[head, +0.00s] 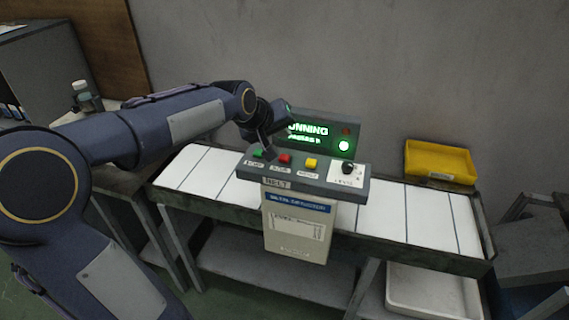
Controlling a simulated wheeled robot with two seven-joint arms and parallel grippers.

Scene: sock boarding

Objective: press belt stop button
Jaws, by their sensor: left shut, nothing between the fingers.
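The belt control box (300,175) stands at the front edge of the white belt. On its top are a green button (258,153), a red button (285,159), a yellow button (311,163) and a black knob (348,168). The small labels are too blurred to read surely. The display (308,131) behind shows green text ending in "UNNING" and a lit green lamp (344,146). My left gripper (265,150) is shut and points down over the box's left end, close to the green and red buttons. I cannot tell whether it touches either. My right gripper is out of view.
The belt (402,208) runs left and right behind the box. A yellow tray (440,162) sits at its back right. A white bin (434,292) is below on the right. A grey wall stands behind. A small bottle (84,95) is at the far left.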

